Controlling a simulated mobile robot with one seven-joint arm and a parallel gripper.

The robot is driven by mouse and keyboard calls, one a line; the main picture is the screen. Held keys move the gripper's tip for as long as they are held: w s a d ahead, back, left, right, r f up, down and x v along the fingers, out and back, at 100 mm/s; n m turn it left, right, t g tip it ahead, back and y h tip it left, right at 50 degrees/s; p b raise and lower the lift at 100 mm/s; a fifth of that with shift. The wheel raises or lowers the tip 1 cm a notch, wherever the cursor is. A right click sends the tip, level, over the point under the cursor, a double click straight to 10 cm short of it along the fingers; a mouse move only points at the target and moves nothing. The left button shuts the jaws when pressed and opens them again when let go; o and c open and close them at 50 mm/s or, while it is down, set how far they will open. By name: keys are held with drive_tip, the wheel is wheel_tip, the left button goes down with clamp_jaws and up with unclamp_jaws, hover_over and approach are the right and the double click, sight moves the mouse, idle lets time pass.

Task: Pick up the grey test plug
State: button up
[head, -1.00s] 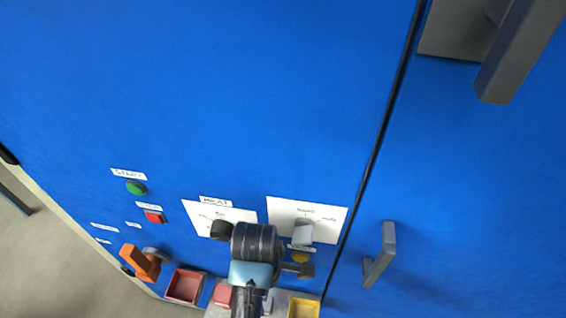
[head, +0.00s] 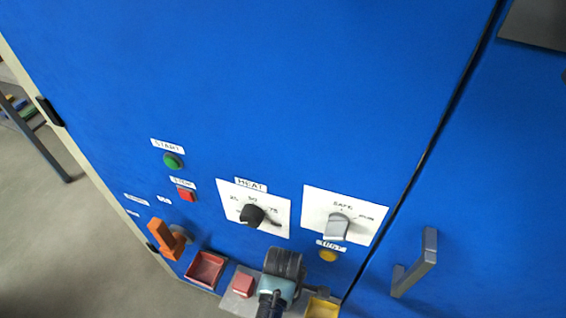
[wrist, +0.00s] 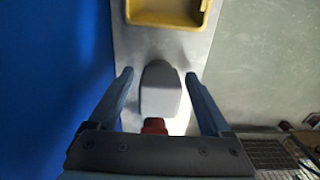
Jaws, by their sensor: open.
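The grey test plug (wrist: 160,92) is a rounded grey block on the pale metal shelf (wrist: 205,25) in the wrist view. My gripper (wrist: 158,76) is open, with one finger on each side of the plug and a visible gap on both sides. It does not hold the plug. How far the fingertips are above the shelf is hard to tell. In the head view my wrist hides the plug and the fingers.
A yellow tray (wrist: 168,22) lies just beyond the plug. A red piece (wrist: 154,125) shows near my palm. In the head view, a red block (head: 243,284), a red tray (head: 206,269) and an orange handle (head: 163,236) are left. The blue cabinet front (head: 300,90) stands close behind.

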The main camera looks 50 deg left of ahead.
clamp_jaws()
idle(0.4)
